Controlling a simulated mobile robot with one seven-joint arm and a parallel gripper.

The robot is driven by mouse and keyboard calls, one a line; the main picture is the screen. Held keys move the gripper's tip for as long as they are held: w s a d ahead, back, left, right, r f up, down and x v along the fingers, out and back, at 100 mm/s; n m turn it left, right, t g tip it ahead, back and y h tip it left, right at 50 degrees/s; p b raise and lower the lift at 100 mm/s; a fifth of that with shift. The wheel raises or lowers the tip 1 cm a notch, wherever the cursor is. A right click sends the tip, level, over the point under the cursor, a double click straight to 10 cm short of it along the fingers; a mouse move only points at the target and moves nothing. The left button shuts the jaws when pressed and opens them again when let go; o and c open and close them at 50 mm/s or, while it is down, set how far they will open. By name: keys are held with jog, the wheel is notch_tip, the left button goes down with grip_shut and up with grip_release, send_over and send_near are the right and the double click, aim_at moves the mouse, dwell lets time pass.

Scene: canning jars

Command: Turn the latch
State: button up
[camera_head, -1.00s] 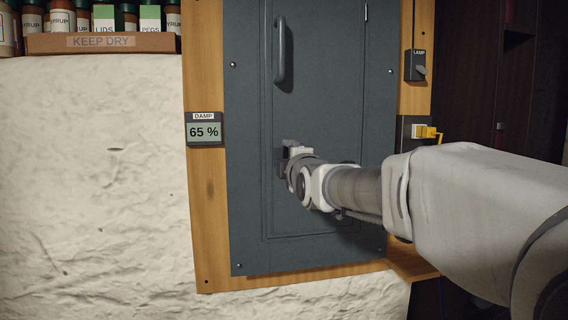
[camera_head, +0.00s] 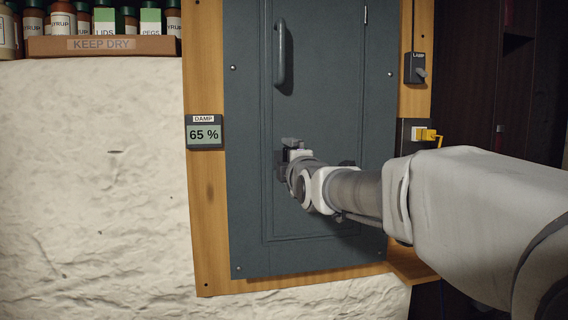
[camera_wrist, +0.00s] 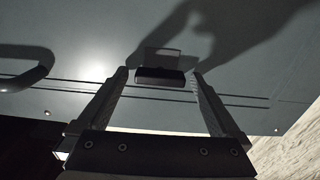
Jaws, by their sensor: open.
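The dark grey metal door (camera_head: 310,110) of a wall panel is closed in the head view. A small grey latch (camera_head: 292,142) shows on its left side, partly hidden by my gripper (camera_head: 284,164). In the wrist view the latch (camera_wrist: 160,74) is a small dark block with a lighter plate, lying between the two fingertips of my gripper (camera_wrist: 160,78). The fingers are spread apart, one on each side of it, with gaps visible. I cannot tell how deep the fingertips reach around it.
A bar handle (camera_head: 280,52) sits higher on the door, and it shows at left in the wrist view (camera_wrist: 28,70). A damp meter (camera_head: 204,132) reads 65 %. A lamp switch (camera_head: 416,68) and a yellow plug (camera_head: 428,135) are at right. A jar shelf (camera_head: 100,45) is upper left.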

jog(key=s+d, duration=0.1)
jog(key=s, duration=0.7)
jog(key=s+d, duration=0.2)
jog(key=s, duration=0.7)
jog(key=shift+d+p, duration=0.25)
jog(key=shift+p, duration=0.15)
jog(key=shift+f, duration=0.1)
jog(key=s+d+f+m+g+h, duration=0.2)
jog(key=s+d+f+m+g, duration=0.3)
jog(key=s+f+m, duration=0.6)
jog(key=s+d+f+m+g+h, duration=0.1)
jog(key=s+d+f+m+g, duration=0.45)
jog(key=f, duration=0.75)
jog(key=s+r+m+p, duration=0.1)
jog(key=r+m+p, duration=0.1)
jog(key=r+p, duration=0.6)
jog(key=s+a+r+m+g+p, duration=0.1)
jog(key=s+r+m+p, duration=0.1)
jog(key=r+p, duration=0.7)
jog(key=shift+s+a, duration=0.25)
jog(key=shift+a, duration=0.05)
jog(key=shift+g, duration=0.25)
